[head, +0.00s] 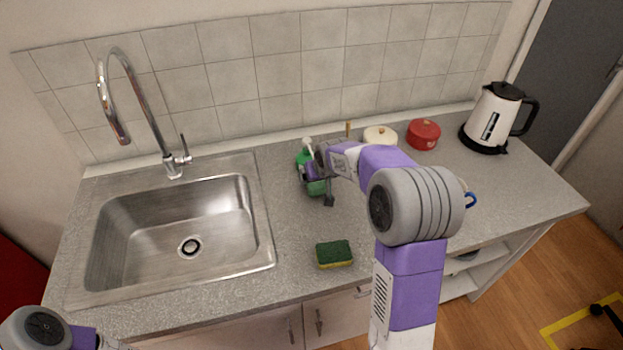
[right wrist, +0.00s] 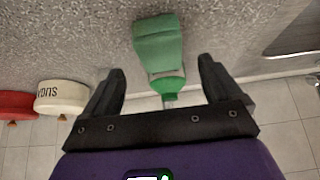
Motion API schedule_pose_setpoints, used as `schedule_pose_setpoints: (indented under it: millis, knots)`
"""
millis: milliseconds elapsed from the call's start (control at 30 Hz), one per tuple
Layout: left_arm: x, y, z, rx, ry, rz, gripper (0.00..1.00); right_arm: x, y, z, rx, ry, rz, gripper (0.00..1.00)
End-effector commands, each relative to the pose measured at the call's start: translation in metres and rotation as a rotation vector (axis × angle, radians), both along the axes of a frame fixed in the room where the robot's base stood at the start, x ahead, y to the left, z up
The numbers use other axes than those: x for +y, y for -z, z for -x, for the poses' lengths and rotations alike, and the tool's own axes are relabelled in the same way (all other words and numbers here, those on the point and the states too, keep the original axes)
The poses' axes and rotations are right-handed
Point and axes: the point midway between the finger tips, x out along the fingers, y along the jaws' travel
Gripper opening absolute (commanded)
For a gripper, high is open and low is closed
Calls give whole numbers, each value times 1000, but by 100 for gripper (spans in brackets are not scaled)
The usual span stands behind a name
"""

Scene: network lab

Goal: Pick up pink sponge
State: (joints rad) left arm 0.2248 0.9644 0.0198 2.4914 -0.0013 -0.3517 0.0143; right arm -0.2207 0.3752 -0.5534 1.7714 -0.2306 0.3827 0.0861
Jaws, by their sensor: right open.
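I see no pink sponge in either view. A sponge with a dark green top and a yellow side (head: 334,255) lies on the counter near the front edge, right of the sink. My right gripper (head: 328,198) is farther back, partly hidden by its own arm, beside a green container (head: 317,188). In the right wrist view the open fingers of my right gripper (right wrist: 162,68) stand on either side of a green object (right wrist: 161,42), with visible gaps. My left gripper is out of view.
The steel sink (head: 190,248) with its tall faucet (head: 150,110) is at left. A cream lidded pot (head: 381,136), a red pot (head: 424,134) and a kettle (head: 494,117) stand along the back right. The front counter around the sponge is clear.

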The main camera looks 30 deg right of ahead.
Motion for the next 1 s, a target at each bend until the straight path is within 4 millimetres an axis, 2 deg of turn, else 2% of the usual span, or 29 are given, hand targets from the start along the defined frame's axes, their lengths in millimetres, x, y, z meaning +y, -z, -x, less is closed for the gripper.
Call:
schedule_pose_setpoints:
  millis: [300,633,1000]
  knots:
    - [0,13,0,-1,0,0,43,-5,40,-24,0,2,1,92]
    - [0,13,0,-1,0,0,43,-6,45,-28,-3,1,2,92]
    - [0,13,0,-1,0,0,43,-6,45,-28,-2,1,1,37]
